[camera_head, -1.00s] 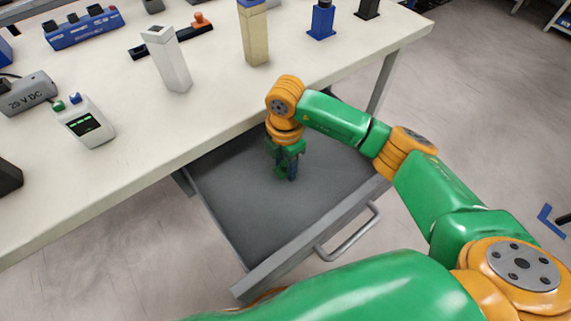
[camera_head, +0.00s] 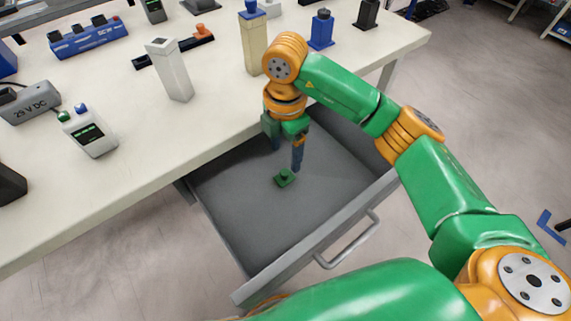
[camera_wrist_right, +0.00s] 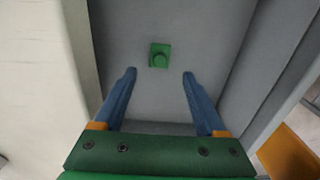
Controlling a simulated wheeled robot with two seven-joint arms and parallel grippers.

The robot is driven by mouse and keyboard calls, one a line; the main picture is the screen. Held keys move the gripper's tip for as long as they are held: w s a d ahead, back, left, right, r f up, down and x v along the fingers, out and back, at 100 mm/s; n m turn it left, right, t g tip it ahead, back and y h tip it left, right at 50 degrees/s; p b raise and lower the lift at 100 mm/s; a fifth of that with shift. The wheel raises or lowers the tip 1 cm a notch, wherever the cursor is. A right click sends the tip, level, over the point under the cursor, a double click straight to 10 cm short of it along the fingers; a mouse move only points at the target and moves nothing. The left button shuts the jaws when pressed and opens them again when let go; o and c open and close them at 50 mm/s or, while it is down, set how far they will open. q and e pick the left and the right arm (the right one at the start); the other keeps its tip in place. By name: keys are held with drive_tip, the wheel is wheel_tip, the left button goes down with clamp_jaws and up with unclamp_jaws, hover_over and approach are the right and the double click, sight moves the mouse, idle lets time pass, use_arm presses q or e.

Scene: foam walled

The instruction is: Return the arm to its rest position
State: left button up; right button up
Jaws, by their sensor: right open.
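My right gripper (camera_head: 287,160) is open and empty above the open drawer. Its two blue fingers point down, and they also show apart in the right wrist view (camera_wrist_right: 160,74). A small green block with a round knob (camera_head: 285,178) lies on the drawer floor, below and apart from the fingertips. The block also shows in the right wrist view (camera_wrist_right: 159,56), beyond the fingertips and between their lines. My right arm reaches in from the right over the drawer. My left gripper is out of view.
The grey drawer (camera_head: 225,205) is pulled out from under the white table (camera_head: 120,165), with its handle (camera_head: 348,240) at the front. A white box (camera_head: 170,70), a beige bottle (camera_head: 253,42), a meter (camera_head: 90,133) and several other items stand on the table. The drawer floor is otherwise bare.

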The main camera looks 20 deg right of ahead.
drive_tip(key=shift+r, duration=1.55)
